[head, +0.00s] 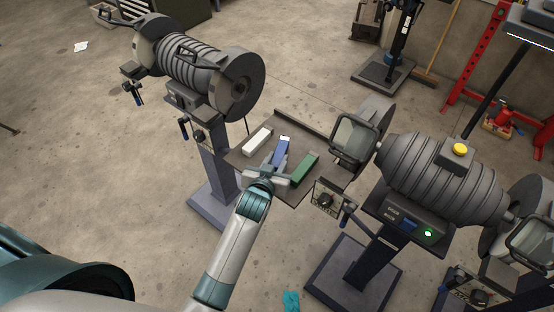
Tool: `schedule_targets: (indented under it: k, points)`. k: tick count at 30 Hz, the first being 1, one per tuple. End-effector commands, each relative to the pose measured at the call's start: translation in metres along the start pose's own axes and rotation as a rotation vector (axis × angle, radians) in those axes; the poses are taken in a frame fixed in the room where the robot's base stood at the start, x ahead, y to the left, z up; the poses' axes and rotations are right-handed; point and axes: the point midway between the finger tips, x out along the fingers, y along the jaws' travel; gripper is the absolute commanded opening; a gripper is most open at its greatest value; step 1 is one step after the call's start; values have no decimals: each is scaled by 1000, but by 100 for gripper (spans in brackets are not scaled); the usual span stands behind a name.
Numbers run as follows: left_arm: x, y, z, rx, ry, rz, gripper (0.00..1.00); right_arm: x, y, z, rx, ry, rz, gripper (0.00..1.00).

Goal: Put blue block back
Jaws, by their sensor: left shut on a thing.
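The blue block (281,151) has a pale far end and lies at the middle of a small dark shelf (291,120), between the white block (257,140) on its left and the green block (303,169) on its right. My left gripper (275,167) reaches in from the near side and is shut on the near end of the blue block. The gripper hides part of that end. I cannot tell whether the block touches the shelf. My right gripper is not in view.
A bench grinder on a pedestal (218,165) stands to the left of the shelf. Another machine with a yellow button (459,149) and a clear shield (354,139) stands close on the right. Open concrete floor lies at the left.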

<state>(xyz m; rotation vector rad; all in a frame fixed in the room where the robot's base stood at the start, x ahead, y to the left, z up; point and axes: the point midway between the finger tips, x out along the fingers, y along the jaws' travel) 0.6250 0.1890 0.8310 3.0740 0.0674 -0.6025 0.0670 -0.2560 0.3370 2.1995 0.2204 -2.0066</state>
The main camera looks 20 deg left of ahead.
Motion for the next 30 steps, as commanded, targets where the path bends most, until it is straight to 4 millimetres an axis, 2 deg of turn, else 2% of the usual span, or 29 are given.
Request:
schedule_targets:
  k: [1,2,3,4,19,23,30]
  points:
    - [1,0,1,0,2,0,4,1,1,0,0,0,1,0]
    - [1,0,2,0,0,0,31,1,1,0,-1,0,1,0]
    - [0,0,1,0,0,0,41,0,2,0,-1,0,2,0]
    - [0,0,1,0,0,0,45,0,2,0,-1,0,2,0]
    - [-6,0,0,0,-1,0,45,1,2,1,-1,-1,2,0]
    - [-18,0,0,0,-1,0,45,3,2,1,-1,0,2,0]
    - [-55,0,1,-1,0,1,45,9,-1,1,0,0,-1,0]
